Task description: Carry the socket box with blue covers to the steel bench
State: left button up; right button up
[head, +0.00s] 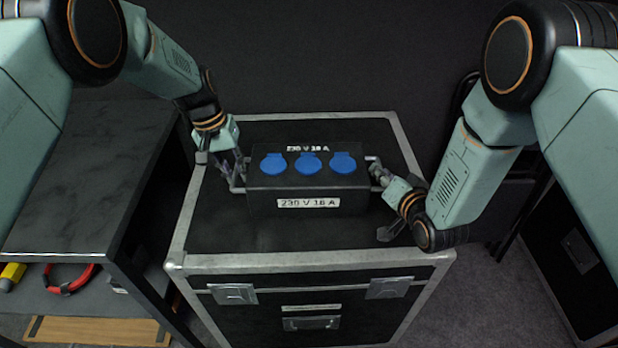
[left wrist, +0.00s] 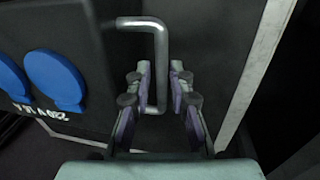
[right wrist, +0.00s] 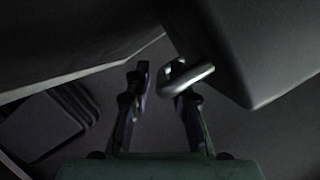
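The black socket box (head: 307,182) with several round blue covers sits on a black flight case with metal edges (head: 270,262). My left gripper (head: 236,178) is at the box's left end. In the left wrist view the grey bar handle (left wrist: 161,60) lies between its open fingers, with gaps visible. My right gripper (head: 376,172) is at the right end. In the right wrist view its fingers are apart, and the other handle (right wrist: 188,78) is by the right fingertip, not centred; contact cannot be told. A dark-topped bench (head: 85,170), perhaps the steel bench, stands at left.
The bench top looks clear. Its lower shelf holds a red cable coil (head: 70,279) and a yellow object (head: 12,274). A wooden board (head: 100,330) lies below. Another black case (head: 580,250) stands at right. A dark wall is behind.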

pick_arm(q)
jog(key=shift+d+f, duration=0.1)
jog(key=shift+f, duration=0.05)
pick_arm(e)
jog(key=shift+w, duration=0.2)
pick_arm(q)
jog(key=shift+a+f, duration=0.2)
jog(key=shift+a, duration=0.05)
pick_arm(e)
jog(key=shift+w+a+f, duration=0.1)
jog(key=shift+a, duration=0.2)
pick_arm(q)
jog(key=shift+d+r, duration=0.1)
jog(key=shift+d, duration=0.05)
grip_shut()
pick_arm(e)
jog(key=shift+d, duration=0.2)
grip_shut()
jog(key=shift+a, duration=0.1)
pick_arm(q)
jog(key=shift+w+r, duration=0.1)
pick_arm(e)
jog(key=shift+w, duration=0.1)
